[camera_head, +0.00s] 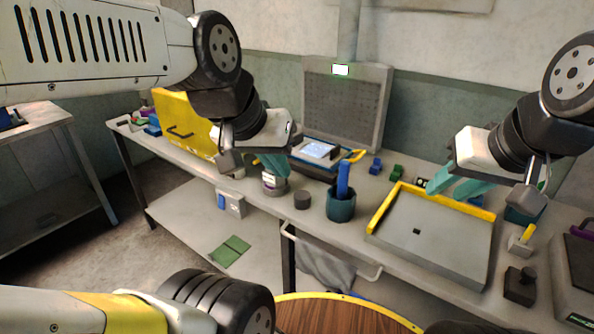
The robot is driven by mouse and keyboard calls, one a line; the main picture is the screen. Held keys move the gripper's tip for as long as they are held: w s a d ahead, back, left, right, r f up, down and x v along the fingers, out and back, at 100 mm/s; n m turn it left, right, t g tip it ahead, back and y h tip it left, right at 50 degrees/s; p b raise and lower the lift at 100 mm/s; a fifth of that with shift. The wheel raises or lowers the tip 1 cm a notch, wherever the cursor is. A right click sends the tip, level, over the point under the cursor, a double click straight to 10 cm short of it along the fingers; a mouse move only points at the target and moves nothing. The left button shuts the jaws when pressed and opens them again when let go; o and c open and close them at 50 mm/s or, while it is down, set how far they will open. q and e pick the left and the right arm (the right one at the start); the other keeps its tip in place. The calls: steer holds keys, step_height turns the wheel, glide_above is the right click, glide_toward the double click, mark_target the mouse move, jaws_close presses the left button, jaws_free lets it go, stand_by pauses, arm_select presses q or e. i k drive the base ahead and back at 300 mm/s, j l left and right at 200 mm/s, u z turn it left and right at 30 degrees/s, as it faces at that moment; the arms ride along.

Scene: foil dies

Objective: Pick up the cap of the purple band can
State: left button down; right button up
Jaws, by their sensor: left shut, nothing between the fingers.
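My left gripper (273,168) is above the bench with its teal fingers shut and empty. A small, light can (274,187) stands right below and partly behind the fingers. Its band looks greyish-purple, but it is too small to be sure. I cannot tell whether the fingers touch its top, and its cap is not clearly visible. A short dark grey cylinder (302,200) stands on the bench just right of the can. My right gripper (453,186) is over the back edge of the yellow-rimmed tray, its teal fingers apart, with nothing seen between them.
A dark teal cup (341,206) holding a blue object stands right of the cylinder. The grey tray (432,232) looks nearly empty, with one small dark piece. A device with a screen (318,150) stands behind. Small blocks (375,166) and dark fixtures (519,285) are at the right.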

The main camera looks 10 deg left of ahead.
mark_target(302, 199)
steer(key=j+z, duration=0.35)
steer(key=j, duration=0.15)
steer(key=k+j+z, duration=0.1)
steer(key=j+z, duration=0.25)
steer(key=j, duration=0.15)
